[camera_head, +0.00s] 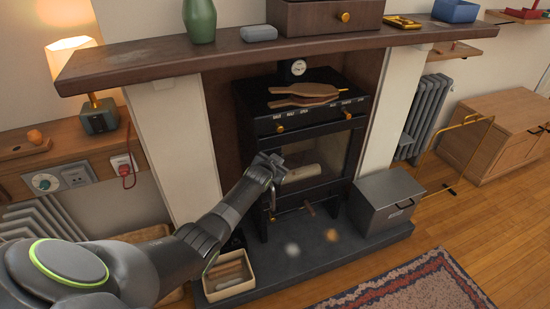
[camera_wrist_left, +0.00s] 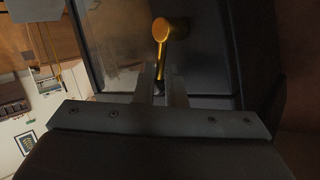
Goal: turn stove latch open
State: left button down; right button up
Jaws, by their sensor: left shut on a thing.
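The black stove (camera_head: 300,115) stands in the fireplace with its glass door (camera_head: 325,150) closed or nearly so; I cannot tell which. My left gripper (camera_head: 274,167) is at the left edge of the door. In the left wrist view, the brass latch (camera_wrist_left: 171,30) has a round end, and its lever runs down between the fingers of my left gripper (camera_wrist_left: 160,80). The gripper is shut on the lever. In the head view the gripper hides the latch. My right gripper is not in view.
Bellows (camera_head: 305,93) lie on the stove top. A grey metal box (camera_head: 388,200) stands on the hearth to the right, and a cream tray (camera_head: 229,277) to the left. The mantel (camera_head: 230,55) overhangs the stove. A rug (camera_head: 415,290) lies in front.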

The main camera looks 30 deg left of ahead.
pick_arm(q)
jog(key=shift+w+d+r+m+g+y, duration=0.25)
jog(key=shift+w+r+m+g+y, duration=0.1)
jog(key=shift+w+m+g, duration=0.1)
dwell(0.4)
jog(key=c, duration=1.8)
grip_release()
jog(key=shift+o, duration=0.2)
jog(key=shift+f, duration=0.15)
jog(key=shift+s+p, duration=0.15)
jog(key=shift+p, duration=0.15)
jog(key=p+v, duration=0.4)
jog(key=v, duration=1.3)
